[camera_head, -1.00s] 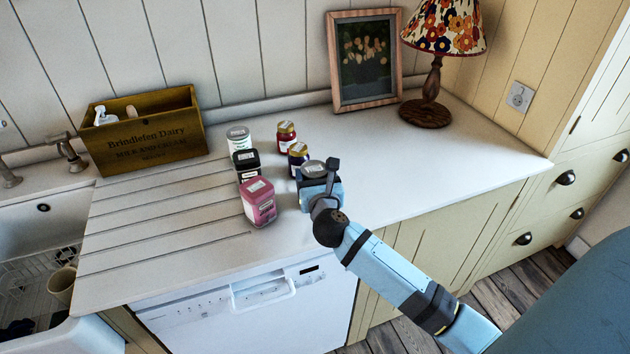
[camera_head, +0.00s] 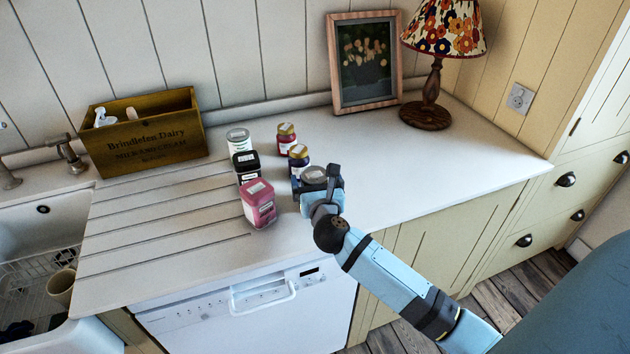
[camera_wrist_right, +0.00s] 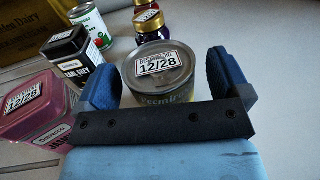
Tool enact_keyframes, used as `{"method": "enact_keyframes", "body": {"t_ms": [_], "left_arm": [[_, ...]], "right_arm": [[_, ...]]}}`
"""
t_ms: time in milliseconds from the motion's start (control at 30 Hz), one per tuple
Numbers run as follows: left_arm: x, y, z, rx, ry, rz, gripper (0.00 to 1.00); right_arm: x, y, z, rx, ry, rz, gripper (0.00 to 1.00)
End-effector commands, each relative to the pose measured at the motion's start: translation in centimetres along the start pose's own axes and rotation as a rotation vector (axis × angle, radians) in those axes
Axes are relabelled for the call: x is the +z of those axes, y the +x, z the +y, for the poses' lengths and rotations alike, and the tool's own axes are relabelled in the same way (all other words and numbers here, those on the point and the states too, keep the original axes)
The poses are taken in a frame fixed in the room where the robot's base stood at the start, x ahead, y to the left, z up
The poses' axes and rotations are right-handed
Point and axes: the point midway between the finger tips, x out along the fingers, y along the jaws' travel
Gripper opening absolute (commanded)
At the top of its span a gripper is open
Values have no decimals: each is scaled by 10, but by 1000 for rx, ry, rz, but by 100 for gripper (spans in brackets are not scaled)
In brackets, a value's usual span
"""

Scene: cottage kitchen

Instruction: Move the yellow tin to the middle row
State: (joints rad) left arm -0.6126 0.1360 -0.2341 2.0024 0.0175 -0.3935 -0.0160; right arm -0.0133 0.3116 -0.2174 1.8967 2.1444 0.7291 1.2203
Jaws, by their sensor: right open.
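The yellow tin (camera_head: 315,173) shows mainly its silver lid in the head view; my gripper hides most of its body. In the right wrist view the tin (camera_wrist_right: 158,68) has a lid label reading 12/28 and a yellowish side. It stands upright in front of the purple jar (camera_head: 298,158) with the gold lid, to the right of the pink tin (camera_head: 259,204). My right gripper (camera_head: 318,184) is open, with one blue finger on each side of the tin. Finger contact is not clear. My left gripper is not in view.
A black tin (camera_head: 247,166) and a white-green can (camera_head: 239,142) stand behind the pink tin. A red jar (camera_head: 286,138) stands behind the purple one. A wooden crate (camera_head: 150,145), picture frame (camera_head: 365,103) and lamp (camera_head: 426,113) stand at the back. The counter's right side is clear.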

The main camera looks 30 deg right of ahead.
Motion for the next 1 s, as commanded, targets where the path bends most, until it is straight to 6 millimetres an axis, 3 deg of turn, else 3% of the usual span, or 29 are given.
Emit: {"method": "enact_keyframes", "body": {"t_ms": [400,733,867,1000], "left_arm": [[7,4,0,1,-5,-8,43],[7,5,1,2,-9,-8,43],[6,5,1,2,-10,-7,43],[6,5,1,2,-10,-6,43]], "right_arm": [[-3,-85,0,1,2,5,95],[-1,-119,1,11,-56,-21,95],[0,-132,11,65,-336,-131,95],[-13,-162,38,178,-885,-321,95]]}}
